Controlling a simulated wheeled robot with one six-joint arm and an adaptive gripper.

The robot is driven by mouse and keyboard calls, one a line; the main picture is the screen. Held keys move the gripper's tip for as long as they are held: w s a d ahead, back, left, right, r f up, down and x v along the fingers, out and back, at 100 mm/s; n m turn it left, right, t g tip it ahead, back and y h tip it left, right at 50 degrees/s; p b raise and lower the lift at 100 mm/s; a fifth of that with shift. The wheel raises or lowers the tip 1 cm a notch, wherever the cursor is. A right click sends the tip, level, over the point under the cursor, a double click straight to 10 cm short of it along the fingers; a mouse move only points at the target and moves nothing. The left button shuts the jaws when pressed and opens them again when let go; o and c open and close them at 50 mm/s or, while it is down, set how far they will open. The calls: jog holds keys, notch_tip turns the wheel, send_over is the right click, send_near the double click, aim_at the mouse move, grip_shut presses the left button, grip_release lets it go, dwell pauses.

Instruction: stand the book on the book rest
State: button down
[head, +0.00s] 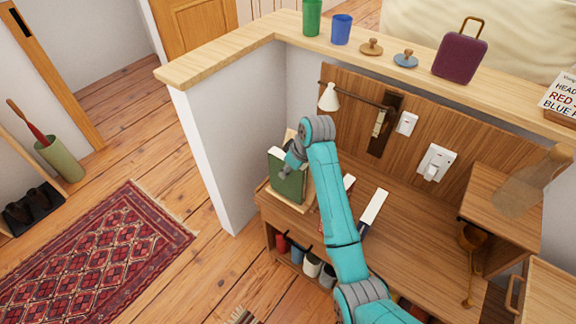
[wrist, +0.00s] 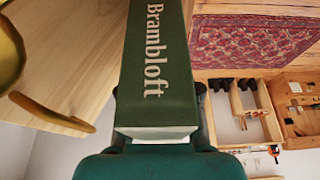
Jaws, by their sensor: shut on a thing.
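The green book (head: 290,183) is upright at the left end of the desk, in front of the pale wooden book rest (head: 291,136). In the wrist view its spine (wrist: 158,75) reads "Brambloft". My gripper (head: 291,160) is shut on the book near its upper edge. The teal gripper body fills the bottom of the wrist view. The book hides much of the rest, and I cannot tell whether the book's lower edge touches it.
A cream lamp (head: 329,97) hangs close behind my wrist. Other books (head: 374,206) stand on the desk to the right of my arm. A raised ledge (head: 225,58) with cups and a purple bag (head: 460,52) runs behind. A brass curved thing (wrist: 45,112) is near the book.

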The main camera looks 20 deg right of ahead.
jog(key=shift+f, duration=0.2)
jog(key=c, duration=0.7)
grip_release()
jog(key=v, duration=0.7)
jog(key=shift+r, duration=0.25)
